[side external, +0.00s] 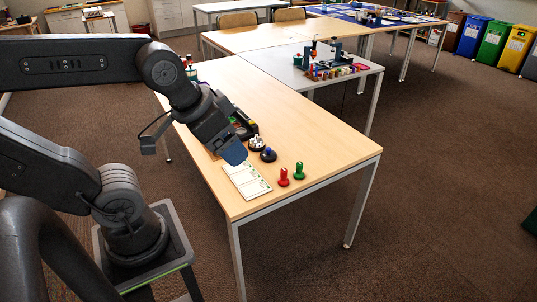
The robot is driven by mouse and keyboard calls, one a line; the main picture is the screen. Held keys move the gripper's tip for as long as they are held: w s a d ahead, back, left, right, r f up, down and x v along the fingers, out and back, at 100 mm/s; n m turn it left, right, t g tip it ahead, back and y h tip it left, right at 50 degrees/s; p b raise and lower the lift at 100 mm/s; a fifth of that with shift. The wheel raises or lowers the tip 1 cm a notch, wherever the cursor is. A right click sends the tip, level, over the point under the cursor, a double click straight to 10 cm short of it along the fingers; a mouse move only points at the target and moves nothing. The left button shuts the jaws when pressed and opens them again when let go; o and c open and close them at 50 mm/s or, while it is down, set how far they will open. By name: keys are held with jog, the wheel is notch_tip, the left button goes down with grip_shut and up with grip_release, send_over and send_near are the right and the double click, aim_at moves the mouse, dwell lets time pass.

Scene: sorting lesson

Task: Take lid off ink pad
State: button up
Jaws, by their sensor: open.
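My gripper (235,153) is over the near part of the wooden table, with bluish fingertips just above the far-left end of a white card. It is open, and I see nothing held in it. A dark, box-like item (244,130) lies partly hidden behind the gripper; it may be the ink pad, but I cannot tell for sure or make out its lid. To the right of the fingertips stand a small white-and-dark item (256,144) and a low round black item with a blue knob (268,155).
The white card (247,182) lies in front of the gripper. A red stamp (284,177) and a green stamp (299,171) stand upright near the table's front edge. The wooden table (310,140) is clear to the right. A grey table (310,72) behind holds several small items.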

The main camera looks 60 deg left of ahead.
jog(key=w+a+m+g+y, duration=0.1)
jog(key=w+a+m, duration=0.5)
jog(key=w, duration=0.5)
jog(key=m+g+y, duration=0.2)
jog(key=m+g, duration=0.1)
jog(key=m, duration=1.4)
send_over(268, 148)
jog(key=d, duration=0.2)
jog(key=f, duration=2.9)
jog(key=shift+s+d+f, duration=0.1)
jog(key=shift+s+f, duration=0.15)
jog(key=shift+a+x, duration=0.2)
jog(key=shift+x, duration=2.65)
jog(key=shift+s, duration=0.15)
